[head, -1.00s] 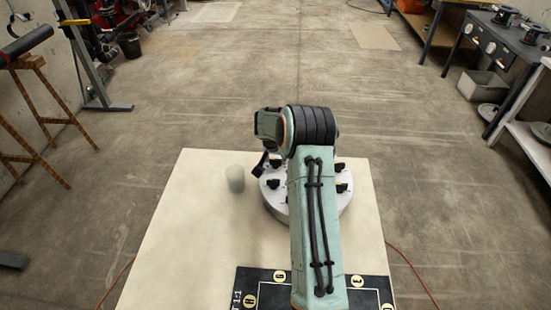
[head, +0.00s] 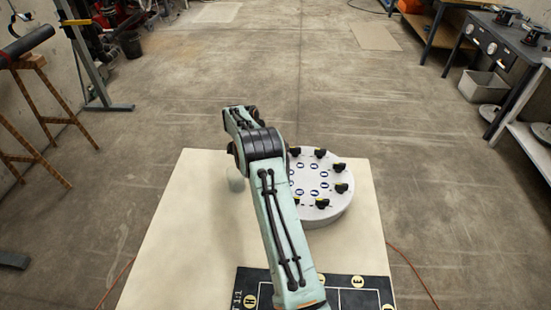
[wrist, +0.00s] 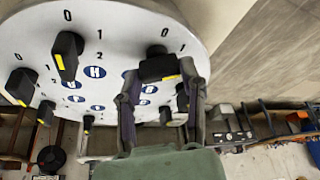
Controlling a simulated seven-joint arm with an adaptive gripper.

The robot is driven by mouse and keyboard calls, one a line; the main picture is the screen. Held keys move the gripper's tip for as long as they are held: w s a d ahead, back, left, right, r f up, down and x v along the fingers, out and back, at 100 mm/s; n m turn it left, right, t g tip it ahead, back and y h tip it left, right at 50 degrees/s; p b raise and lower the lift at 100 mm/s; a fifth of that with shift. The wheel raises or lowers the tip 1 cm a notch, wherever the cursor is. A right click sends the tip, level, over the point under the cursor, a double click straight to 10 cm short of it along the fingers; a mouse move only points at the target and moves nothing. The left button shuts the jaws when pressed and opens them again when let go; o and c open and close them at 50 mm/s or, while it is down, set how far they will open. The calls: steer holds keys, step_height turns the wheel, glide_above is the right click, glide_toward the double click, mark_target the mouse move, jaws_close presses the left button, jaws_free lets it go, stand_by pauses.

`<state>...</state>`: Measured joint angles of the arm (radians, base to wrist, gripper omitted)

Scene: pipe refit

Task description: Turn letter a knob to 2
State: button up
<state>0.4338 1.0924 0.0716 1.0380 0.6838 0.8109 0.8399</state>
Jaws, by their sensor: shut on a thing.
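A round white panel (head: 333,215) carries several black knobs around its rim, with blue oval letter labels further in. In the wrist view my gripper (wrist: 163,82) has its fingers on either side of a black knob (wrist: 155,66) with a yellow mark, and is shut on it. Numbers 0 and 1 show beyond that knob. Its own label is partly hidden, so I cannot read its letter. To its left, a knob (wrist: 66,52) stands by a label H (wrist: 95,72). In the head view my arm hides the gripper and the panel's left side.
A black sheet (head: 375,284) with yellow letter circles lies at the table's near edge. The table's left part is clear.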

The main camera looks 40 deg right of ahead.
steer(key=m+g, duration=0.1)
steer(key=m, duration=0.2)
steer(key=shift+w+f+m, duration=0.1)
steer(key=shift+m, duration=0.2)
steer(key=shift+m+g+y, duration=0.7)
steer(key=shift+m+g, duration=0.1)
steer(key=shift+m, duration=1)
steer(key=o, duration=1.1)
steer(key=shift+o, duration=0.2)
